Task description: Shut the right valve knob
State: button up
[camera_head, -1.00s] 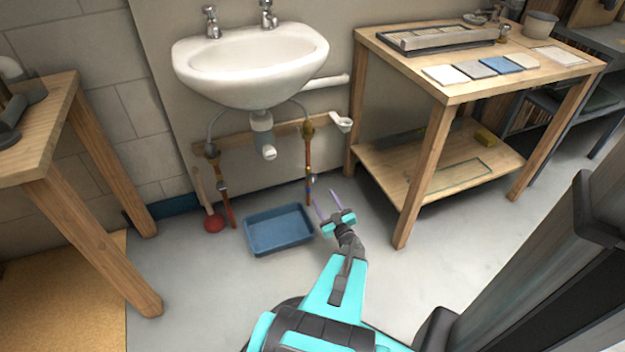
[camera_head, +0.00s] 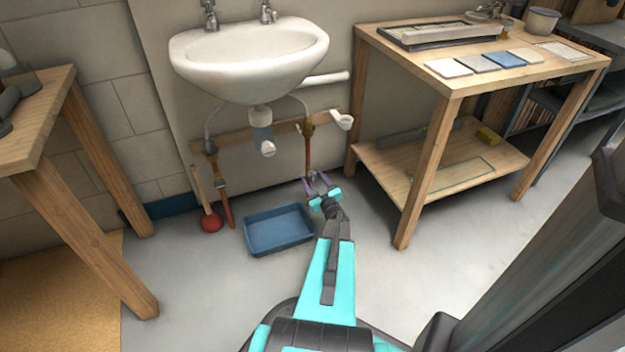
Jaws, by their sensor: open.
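The right valve sits low on the right copper pipe (camera_head: 308,152) under the white sink (camera_head: 250,62). Its knob is small and mostly hidden by my gripper, near the pipe's lower end. My gripper (camera_head: 317,182) is open, with its purple fingers reaching to the lower part of that pipe. I cannot tell whether the fingers touch the knob or stand around it. The left pipe (camera_head: 221,172) has its own valve, apart from my gripper.
A blue tray (camera_head: 278,246) lies on the floor below and left of my gripper. A red plunger (camera_head: 211,222) stands by the left pipe. A wooden bench (camera_head: 425,185) with a lower shelf stands close on the right. Another wooden table (camera_head: 75,225) is at left.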

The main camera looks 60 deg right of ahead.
jog(key=shift+w+d, duration=0.25)
jog(key=shift+w, duration=0.05)
jog(key=c, duration=1.1)
jog(key=shift+o, duration=0.2)
